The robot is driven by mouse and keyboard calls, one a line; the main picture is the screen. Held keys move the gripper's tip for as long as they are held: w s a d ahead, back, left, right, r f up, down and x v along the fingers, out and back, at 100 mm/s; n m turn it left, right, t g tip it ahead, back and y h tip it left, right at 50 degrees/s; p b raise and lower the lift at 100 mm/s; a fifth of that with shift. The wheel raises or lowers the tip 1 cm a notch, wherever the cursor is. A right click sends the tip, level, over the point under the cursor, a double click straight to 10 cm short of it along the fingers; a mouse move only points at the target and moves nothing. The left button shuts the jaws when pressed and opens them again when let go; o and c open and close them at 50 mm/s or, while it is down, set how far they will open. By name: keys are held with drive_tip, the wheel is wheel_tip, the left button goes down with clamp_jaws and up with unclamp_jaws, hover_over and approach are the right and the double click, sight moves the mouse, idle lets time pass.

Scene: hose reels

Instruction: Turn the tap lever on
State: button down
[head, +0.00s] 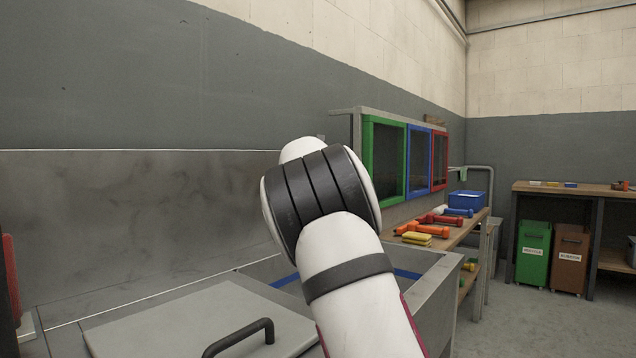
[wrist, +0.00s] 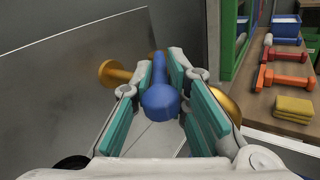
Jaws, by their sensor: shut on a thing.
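In the wrist view, my gripper (wrist: 161,78) has its teal-padded fingers on either side of a blue tap lever (wrist: 160,98). It is shut on the lever, whose rounded end points toward the camera. Brass parts of the tap (wrist: 116,72) show to the left of the fingers, and more brass shows to the right, partly hidden by the finger. In the head view my arm hides the gripper, the lever and the tap.
A metal sink (head: 440,283) with a handled lid (head: 200,325) lies below my arm. On the right, a wooden bench (head: 468,232) holds orange, red and blue tools, yellow sponges (head: 424,239) and a blue bin (head: 467,200). Green, blue and red frames (head: 384,163) hang above.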

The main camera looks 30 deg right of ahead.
drive_tip(key=shift+f+n+t+y+b, duration=0.35)
drive_tip(key=shift+y+b, duration=0.25)
drive_tip(key=shift+b, duration=0.2)
drive_tip(key=shift+d+b, duration=0.1)
drive_tip(key=shift+b, duration=0.2)
drive_tip(key=c, duration=1.6)
unclamp_jaws()
drive_tip(key=shift+s+r, duration=0.1)
drive_tip(key=shift+r, duration=0.05)
drive_tip(key=shift+c, duration=0.2)
drive_tip(key=shift+r, duration=0.1)
drive_tip(key=shift+s+d, duration=0.1)
drive_tip(key=shift+s, duration=0.1)
drive_tip(key=shift+v, duration=1)
drive_tip(key=v, duration=1)
